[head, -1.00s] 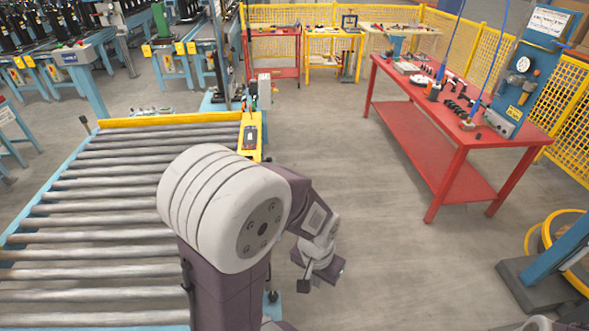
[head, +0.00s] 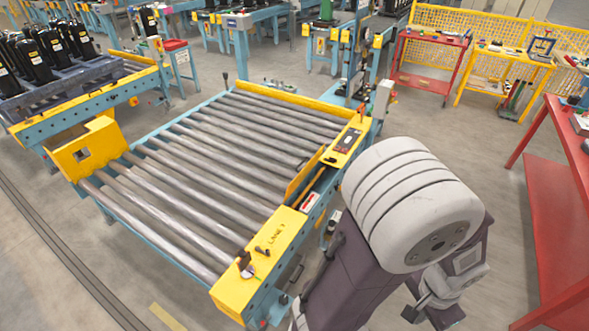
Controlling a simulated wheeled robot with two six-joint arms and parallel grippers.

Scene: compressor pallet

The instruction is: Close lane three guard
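The lane marked "LANE 3" is a roller conveyor (head: 200,165) with bare grey rollers in the middle of the head view. Its yellow side panel with the lane label (head: 275,240) carries small black fittings at the near end. A yellow upright plate (head: 303,177) stands at the inner edge beside that panel. A yellow box-like plate with a square opening (head: 84,152) stands at the lane's left corner.
A yellow control panel (head: 347,142) sits on the lane's right rail. Another conveyor with black compressors (head: 40,55) is at upper left. A red table (head: 560,200) stands at right.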

